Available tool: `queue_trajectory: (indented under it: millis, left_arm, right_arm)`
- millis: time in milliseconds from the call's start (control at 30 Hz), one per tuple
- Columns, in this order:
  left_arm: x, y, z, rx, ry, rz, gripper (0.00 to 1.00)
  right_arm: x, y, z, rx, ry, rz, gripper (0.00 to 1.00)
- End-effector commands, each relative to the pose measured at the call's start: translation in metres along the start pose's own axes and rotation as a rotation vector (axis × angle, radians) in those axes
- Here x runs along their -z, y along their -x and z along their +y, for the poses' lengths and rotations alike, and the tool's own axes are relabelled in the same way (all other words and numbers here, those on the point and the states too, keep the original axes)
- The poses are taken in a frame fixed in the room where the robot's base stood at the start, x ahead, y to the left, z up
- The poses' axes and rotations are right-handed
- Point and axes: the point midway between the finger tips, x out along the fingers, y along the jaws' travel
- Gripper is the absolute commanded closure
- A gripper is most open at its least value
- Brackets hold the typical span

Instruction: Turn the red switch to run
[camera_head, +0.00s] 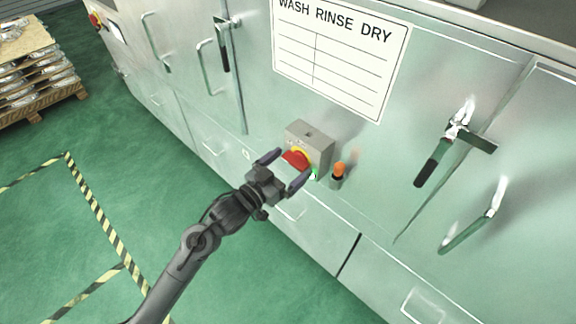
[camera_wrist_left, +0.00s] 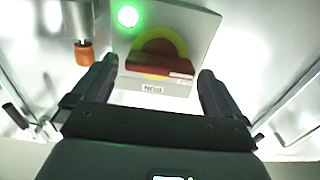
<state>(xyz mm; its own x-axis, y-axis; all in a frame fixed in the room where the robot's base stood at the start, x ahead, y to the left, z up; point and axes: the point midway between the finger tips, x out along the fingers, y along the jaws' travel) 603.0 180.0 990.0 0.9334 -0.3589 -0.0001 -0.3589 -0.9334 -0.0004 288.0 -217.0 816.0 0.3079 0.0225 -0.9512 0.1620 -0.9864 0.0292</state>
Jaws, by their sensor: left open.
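The red switch (camera_head: 295,160) sits on a yellow round plate on a grey box fixed to the front of the metal machine. In the left wrist view the red switch handle (camera_wrist_left: 160,65) lies crosswise between my fingertips, in front of the yellow plate. My left gripper (camera_head: 283,167) is open, with one finger on each side of the switch; it also shows in the left wrist view (camera_wrist_left: 157,90). I cannot tell whether the fingers touch the handle. A green light (camera_wrist_left: 128,16) glows on the same box. My right gripper is not in view.
An orange-capped part (camera_head: 338,170) sticks out just right of the switch box. Door handles (camera_head: 445,150) stand out from the machine front on both sides. The green floor at the left is clear, with a loaded pallet (camera_head: 40,110) farther back.

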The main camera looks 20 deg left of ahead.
Motion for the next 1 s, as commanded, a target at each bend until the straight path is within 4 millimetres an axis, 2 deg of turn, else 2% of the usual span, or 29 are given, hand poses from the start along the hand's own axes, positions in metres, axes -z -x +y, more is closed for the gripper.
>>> queue_trajectory:
  millis: [300, 600, 633, 1000]
  left_arm:
    - [0.0004, -0.0016, 0.0001, 0.000, 0.000, 0.001, 0.02]
    - [0.0003, -0.0014, 0.0000, 0.000, 0.000, 0.000, 0.47]
    - [0.0003, -0.0014, 0.0000, 0.000, 0.000, 0.000, 0.50]
    - [0.0014, -0.0013, 0.0007, -0.001, -0.068, -0.001, 0.50]
  right_arm:
    - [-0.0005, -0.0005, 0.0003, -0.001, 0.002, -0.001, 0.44]
    - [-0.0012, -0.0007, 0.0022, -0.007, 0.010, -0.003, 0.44]
    - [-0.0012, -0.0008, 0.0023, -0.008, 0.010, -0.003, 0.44]
    - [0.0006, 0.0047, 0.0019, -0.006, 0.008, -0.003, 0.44]
